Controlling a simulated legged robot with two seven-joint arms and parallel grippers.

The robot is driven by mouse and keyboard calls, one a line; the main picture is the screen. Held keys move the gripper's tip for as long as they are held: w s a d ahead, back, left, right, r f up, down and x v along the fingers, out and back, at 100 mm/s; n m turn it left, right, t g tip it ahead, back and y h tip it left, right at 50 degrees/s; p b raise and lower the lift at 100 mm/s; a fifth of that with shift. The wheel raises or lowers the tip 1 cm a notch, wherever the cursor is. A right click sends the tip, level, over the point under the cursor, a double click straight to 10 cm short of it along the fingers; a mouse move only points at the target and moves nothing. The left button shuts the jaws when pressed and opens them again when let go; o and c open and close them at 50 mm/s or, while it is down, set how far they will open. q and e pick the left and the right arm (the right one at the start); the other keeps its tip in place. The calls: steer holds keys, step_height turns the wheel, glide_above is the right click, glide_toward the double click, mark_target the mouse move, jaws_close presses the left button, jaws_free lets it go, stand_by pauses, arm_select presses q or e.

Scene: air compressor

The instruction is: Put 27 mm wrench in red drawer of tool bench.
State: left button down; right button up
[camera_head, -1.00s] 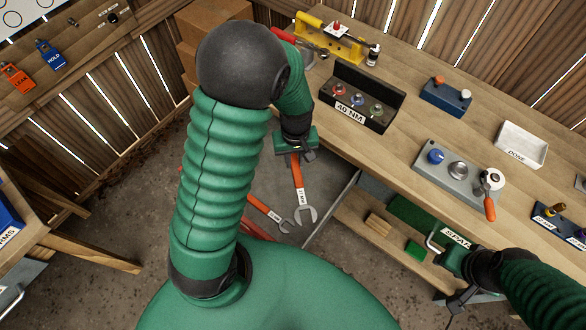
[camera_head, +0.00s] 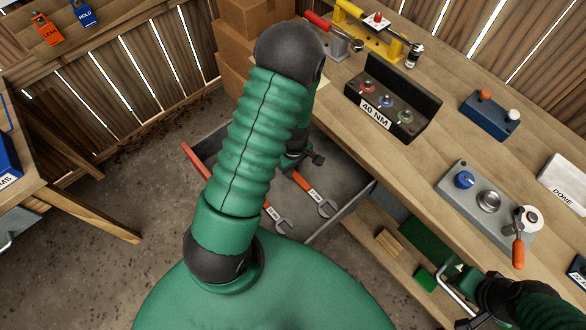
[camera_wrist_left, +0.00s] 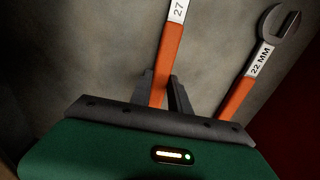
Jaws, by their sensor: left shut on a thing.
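The 27 mm wrench (camera_head: 312,193) has an orange handle and a steel open end. My left gripper (camera_wrist_left: 164,88) is shut on its handle; the "27" label (camera_wrist_left: 178,10) shows in the left wrist view. In the head view my left gripper (camera_head: 308,160) is partly hidden by my arm. The wrench is low over or inside the open drawer, whose red front (camera_head: 197,162) shows at left; contact with the floor is unclear. A 22 mm wrench (camera_head: 277,217) lies in the drawer, also seen in the wrist view (camera_wrist_left: 258,62). My right gripper (camera_head: 462,284) is by a metal handle at lower right, fingers unclear.
The wooden bench top (camera_head: 420,150) holds a 40 NM block (camera_head: 392,105), a grey block with knobs (camera_head: 485,200) and a DONE tray (camera_head: 565,180). Cardboard boxes (camera_head: 250,20) stand behind the drawer. A lower shelf (camera_head: 375,235) holds small blocks.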

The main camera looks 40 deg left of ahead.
arm_select(q)
steer(key=shift+f, duration=0.1)
steer(key=c, duration=1.6)
jaws_free()
steer(key=o, duration=0.4)
steer(key=shift+a+f, duration=0.15)
steer(key=shift+a, duration=0.25)
steer(key=shift+c, duration=0.2)
steer(key=shift+d, duration=0.15)
